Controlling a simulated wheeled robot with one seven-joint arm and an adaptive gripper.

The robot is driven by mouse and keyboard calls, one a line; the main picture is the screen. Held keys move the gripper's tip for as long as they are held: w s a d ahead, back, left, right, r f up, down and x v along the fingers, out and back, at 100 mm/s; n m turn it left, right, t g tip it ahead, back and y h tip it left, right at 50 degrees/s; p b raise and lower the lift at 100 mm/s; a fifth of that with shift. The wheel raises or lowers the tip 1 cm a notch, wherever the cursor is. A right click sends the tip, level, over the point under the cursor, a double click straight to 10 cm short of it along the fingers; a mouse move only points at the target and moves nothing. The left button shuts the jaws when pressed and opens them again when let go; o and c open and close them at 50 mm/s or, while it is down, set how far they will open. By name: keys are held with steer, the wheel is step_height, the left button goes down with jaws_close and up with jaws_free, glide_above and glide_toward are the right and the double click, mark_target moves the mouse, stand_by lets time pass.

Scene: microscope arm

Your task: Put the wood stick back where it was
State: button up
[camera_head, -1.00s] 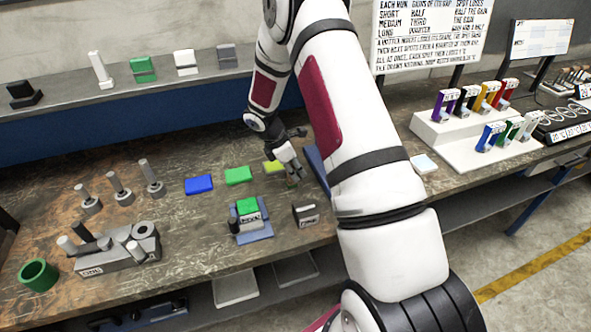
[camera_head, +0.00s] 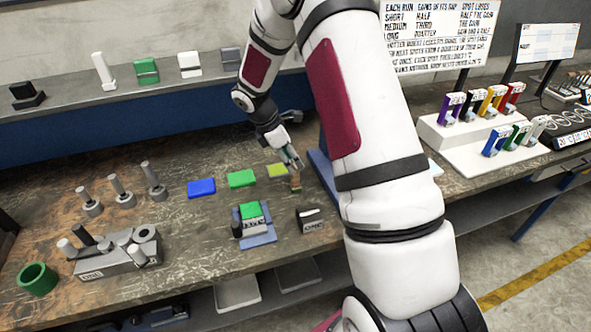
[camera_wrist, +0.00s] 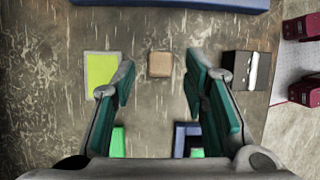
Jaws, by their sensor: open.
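The wood stick (camera_head: 296,184) stands upright on the worn table, just right of the yellow-green tile (camera_head: 277,170) and behind the small dark block with a white label (camera_head: 311,219). In the wrist view its square brown top (camera_wrist: 160,64) shows beyond and between my fingertips, touching neither finger. My gripper (camera_head: 291,159) is above the stick, with its fingers pointing down. In the wrist view my gripper (camera_wrist: 160,87) is open and empty, with teal pads wide apart.
Blue (camera_head: 201,188) and green (camera_head: 241,179) tiles lie to the left. A blue stand with a green block (camera_head: 260,239) is in front. A blue plate (camera_head: 322,168) lies close right of the stick. Grey pegs (camera_head: 120,195) and a green ring (camera_head: 38,278) are further left.

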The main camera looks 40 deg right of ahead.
steer(key=s+a+r+m+t, duration=0.1)
steer(key=s+a+r+m, duration=0.25)
steer(key=r, duration=0.45)
steer(key=s+a+r+m+t+y, duration=0.1)
steer(key=s+a+r+m, duration=0.2)
steer(key=r, duration=0.4)
steer(key=s+a+r+m+t, duration=0.1)
steer(key=s+a+r, duration=0.35)
steer(key=r, duration=0.35)
steer(key=s+a+r+m+t+y, duration=0.1)
steer(key=s+a+r+m+t, duration=0.1)
steer(key=s, duration=0.5)
steer(key=s+a+r+m+t+y, duration=0.1)
steer(key=s+a+r+m+y, duration=0.1)
steer(key=s+a+m, duration=0.3)
steer(key=s, duration=0.3)
steer(key=shift+s+m+t, duration=0.3)
steer(key=shift+m+t, duration=0.05)
steer(key=shift+t, duration=0.05)
steer(key=shift+r, duration=0.1)
